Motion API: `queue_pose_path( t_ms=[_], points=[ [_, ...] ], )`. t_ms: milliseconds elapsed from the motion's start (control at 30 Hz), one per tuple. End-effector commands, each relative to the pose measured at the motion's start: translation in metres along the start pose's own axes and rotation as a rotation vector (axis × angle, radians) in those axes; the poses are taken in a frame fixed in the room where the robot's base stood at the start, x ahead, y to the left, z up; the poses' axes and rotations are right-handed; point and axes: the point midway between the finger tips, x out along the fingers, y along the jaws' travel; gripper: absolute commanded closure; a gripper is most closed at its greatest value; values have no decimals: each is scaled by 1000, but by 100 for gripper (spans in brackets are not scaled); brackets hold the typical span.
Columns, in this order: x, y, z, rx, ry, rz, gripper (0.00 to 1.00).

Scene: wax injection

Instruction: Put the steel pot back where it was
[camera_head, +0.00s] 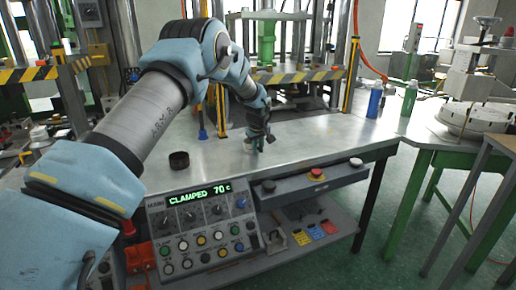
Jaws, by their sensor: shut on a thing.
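My gripper (259,142) points down at the front part of the metal table, to the right of the black round cup. It is shut on a small silvery thing, which looks like the steel pot (248,146); only a little of it shows at the fingertips. The pot is at or just above the table top; I cannot tell whether it touches. My wrist and fingers hide most of it.
A black round cup (179,160) stands on the metal table (320,135). A control box (203,225) reading "CLAMPED 70 C" is at the front. Blue (375,100) and green (409,98) bottles stand at right. A striped press frame (300,76) is behind.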

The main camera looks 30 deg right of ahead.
Motion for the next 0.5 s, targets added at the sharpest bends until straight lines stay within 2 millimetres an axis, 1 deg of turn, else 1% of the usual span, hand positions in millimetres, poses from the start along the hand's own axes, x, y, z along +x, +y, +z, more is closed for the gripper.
queue_pose_path(
  t_ms=[133, 167, 200, 400, 433, 500],
  points=[
    [2, 0, 1, 0, 1, 0, 100],
    [2, 0, 1, 0, 0, 0, 84],
    [2, 0, 1, 0, 0, 0, 79],
    [1, 0, 1, 0, 0, 0, 57],
    [1, 0, 1, 0, 0, 0, 55],
    [1, 0, 1, 0, 0, 0, 55]
  ],
)
